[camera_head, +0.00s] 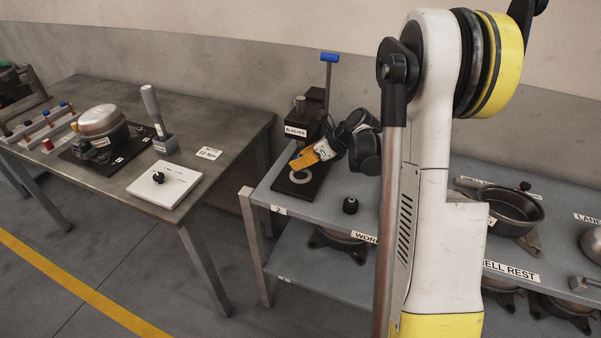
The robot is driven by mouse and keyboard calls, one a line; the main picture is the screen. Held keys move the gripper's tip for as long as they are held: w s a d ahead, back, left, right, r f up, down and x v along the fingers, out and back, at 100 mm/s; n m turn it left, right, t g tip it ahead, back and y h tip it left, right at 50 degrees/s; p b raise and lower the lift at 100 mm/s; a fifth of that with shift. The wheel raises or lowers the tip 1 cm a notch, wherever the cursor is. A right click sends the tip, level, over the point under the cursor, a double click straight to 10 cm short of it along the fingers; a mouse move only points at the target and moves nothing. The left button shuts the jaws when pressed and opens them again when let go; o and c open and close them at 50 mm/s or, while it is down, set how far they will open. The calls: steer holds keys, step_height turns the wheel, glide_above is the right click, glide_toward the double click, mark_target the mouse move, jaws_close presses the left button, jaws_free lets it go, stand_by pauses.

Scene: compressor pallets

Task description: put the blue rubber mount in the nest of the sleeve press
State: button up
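The sleeve press stands on the left end of the grey bench, with a black base (283,186), a dark column and a blue-tipped lever (329,58). A pale ring, which looks like its nest (299,176), lies on the base. My gripper (303,162), with orange at its end, is over the press base, close to the ring. Its fingers are too small to tell open from shut, or whether anything is held. I cannot make out a blue rubber mount for certain. A small blue-topped piece (63,104) stands in a rack on the left table.
A small black knob-like part (350,205) stands right of the press. The left table (225,150) bears a compressor (100,122), a grey lever tool (157,115) and a white plate (165,184). My arm hides the bench's middle; a black pan (510,207) is at right.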

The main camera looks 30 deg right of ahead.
mark_target(301, 176)
step_height(301, 176, down, 4)
steer(key=shift+b, duration=0.95)
steer(key=shift+r, duration=0.1)
steer(key=o, duration=1.1)
steer(key=shift+s+d+r+p, duration=0.15)
steer(key=shift+s+r+p, duration=0.05)
steer(key=shift+r+p, duration=0.15)
steer(key=p+v, duration=0.3)
steer(key=v, duration=0.8)
steer(key=shift+s, duration=0.2)
